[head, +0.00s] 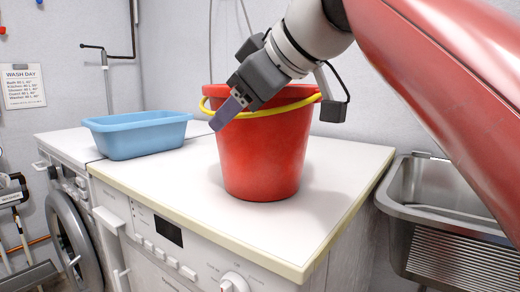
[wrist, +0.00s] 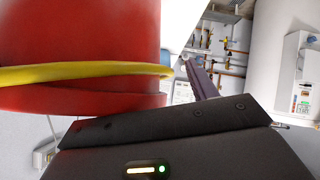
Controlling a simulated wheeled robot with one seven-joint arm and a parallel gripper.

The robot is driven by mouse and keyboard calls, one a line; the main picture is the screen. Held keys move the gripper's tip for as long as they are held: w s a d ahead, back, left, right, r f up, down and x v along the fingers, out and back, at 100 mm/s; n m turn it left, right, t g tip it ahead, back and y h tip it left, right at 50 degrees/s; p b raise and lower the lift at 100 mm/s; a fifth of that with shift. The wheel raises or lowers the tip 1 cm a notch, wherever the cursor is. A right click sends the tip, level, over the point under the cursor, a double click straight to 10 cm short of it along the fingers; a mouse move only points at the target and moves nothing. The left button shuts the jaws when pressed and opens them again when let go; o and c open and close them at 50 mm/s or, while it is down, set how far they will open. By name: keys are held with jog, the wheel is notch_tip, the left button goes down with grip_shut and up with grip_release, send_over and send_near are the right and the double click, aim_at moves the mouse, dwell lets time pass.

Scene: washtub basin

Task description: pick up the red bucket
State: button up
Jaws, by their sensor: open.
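The red bucket (head: 262,155) stands upright on the white top of a washing machine. Its yellow handle (head: 275,110) lies around the outside just below the rim. My gripper (head: 228,112) is at the left front of the bucket's rim, in front of the handle in the head view, and is open with nothing seen in it. In the wrist view the bucket (wrist: 75,35) fills the upper left, with the handle (wrist: 80,73) across it close to my gripper. Whether a finger touches the bucket or handle I cannot tell. The bucket's inside is hidden.
A light blue basin (head: 138,135) stands left of the bucket on the machine tops. A steel sink (head: 440,200) is to the right. The white top (head: 180,172) is clear in front of the bucket. Pipes and a white boiler (wrist: 297,70) show in the wrist view.

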jog(key=shift+c, duration=0.3)
jog(key=shift+f, duration=0.1)
grip_shut()
jog(key=shift+w, duration=0.1)
dwell(1.0)
